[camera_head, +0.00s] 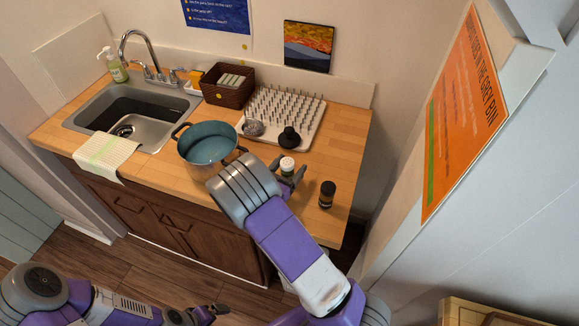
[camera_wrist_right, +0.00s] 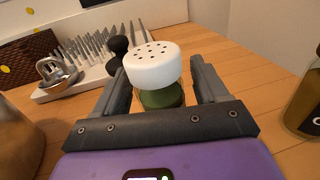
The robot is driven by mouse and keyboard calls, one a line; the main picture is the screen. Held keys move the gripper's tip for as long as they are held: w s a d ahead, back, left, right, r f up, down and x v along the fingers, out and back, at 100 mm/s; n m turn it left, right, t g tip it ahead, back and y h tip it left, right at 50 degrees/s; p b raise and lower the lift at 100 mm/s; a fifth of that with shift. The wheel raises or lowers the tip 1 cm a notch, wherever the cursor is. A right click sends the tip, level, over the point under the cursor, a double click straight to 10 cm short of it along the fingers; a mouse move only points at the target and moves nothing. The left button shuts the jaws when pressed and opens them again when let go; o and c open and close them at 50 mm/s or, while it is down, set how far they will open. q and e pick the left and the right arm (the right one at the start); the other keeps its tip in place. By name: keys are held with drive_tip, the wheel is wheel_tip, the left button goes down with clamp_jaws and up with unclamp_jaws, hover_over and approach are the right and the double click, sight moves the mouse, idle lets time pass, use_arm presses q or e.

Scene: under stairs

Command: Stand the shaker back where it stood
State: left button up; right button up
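The shaker (camera_head: 287,166) has a white holed cap and a green body. It looks upright over the wooden counter; its base is hidden. In the right wrist view the shaker (camera_wrist_right: 153,66) is between the fingers of my right gripper (camera_wrist_right: 160,85). The fingers are apart on both sides of it, with narrow gaps beside the green body, so the gripper looks open around it. In the head view my right gripper (camera_head: 289,174) reaches over the counter from the front. My left gripper (camera_head: 208,314) hangs low over the floor at the bottom, and its finger opening is unclear.
A blue pot (camera_head: 208,146) stands left of my right gripper, and a dark-lidded jar (camera_head: 327,194) stands to its right. A pegged drying rack (camera_head: 310,132) holding a black item (camera_head: 289,138) lies behind. Bare counter (camera_head: 341,150) shows at the right.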

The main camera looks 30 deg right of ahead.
drive_tip(key=shift+r, duration=0.2)
drive_tip(key=shift+s+a, duration=0.1)
drive_tip(key=shift+a, duration=0.2)
drive_tip(key=v, duration=1.1)
drive_tip(key=shift+s+a+p, duration=0.15)
drive_tip(key=shift+p, duration=0.25)
drive_tip(key=shift+r, duration=0.1)
